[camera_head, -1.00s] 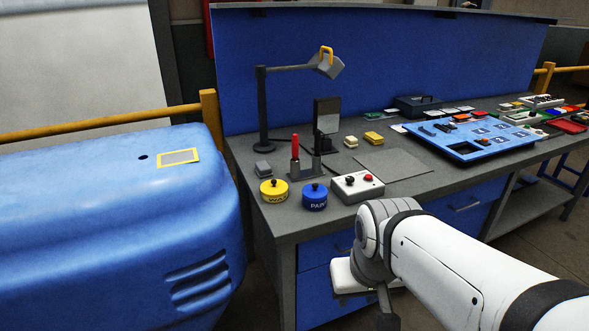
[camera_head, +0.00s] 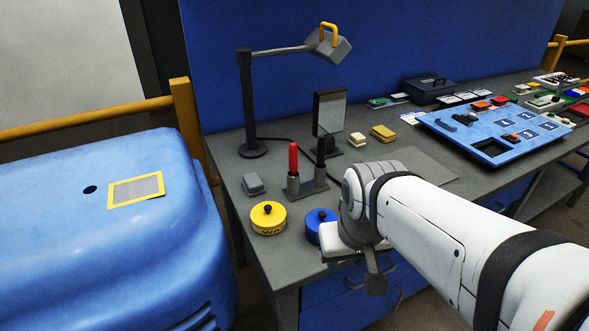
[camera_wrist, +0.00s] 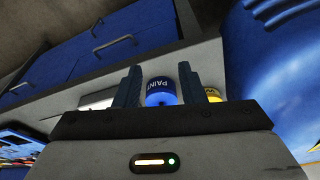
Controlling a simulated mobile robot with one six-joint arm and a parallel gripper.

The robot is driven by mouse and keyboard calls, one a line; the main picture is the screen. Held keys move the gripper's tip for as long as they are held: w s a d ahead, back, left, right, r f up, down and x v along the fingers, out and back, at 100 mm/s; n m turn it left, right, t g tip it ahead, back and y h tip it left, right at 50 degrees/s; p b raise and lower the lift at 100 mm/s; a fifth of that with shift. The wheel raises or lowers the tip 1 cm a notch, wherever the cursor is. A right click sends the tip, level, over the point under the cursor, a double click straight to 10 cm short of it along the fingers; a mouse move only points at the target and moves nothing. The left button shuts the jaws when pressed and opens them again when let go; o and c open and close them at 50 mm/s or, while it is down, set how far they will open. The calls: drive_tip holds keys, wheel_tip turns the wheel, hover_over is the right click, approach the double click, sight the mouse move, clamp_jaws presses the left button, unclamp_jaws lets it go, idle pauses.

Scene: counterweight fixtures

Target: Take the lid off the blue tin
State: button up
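The blue tin (camera_head: 318,222) stands on the front left corner of the grey bench, with a blue lid and a black knob on top. My arm hides its right side in the head view. In the wrist view the blue tin (camera_wrist: 161,92), with white lettering on it, shows in the gap between my two dark fingers. My gripper (camera_wrist: 159,68) is open and empty. Its fingers are spread wider than the tin looks there. I cannot tell how far the tin is beyond the fingertips.
A yellow tin (camera_head: 268,218) stands just left of the blue one. Behind them are a grey block (camera_head: 253,184), a holder with a red-handled tool (camera_head: 293,160) and a lamp (camera_head: 247,105). A blue machine cover (camera_head: 90,240) stands left of the bench. A blue tray (camera_head: 455,140) lies further right.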

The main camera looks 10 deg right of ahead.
sight(323, 214)
drive_tip(key=shift+s+d, duration=0.1)
drive_tip(key=shift+d, duration=0.05)
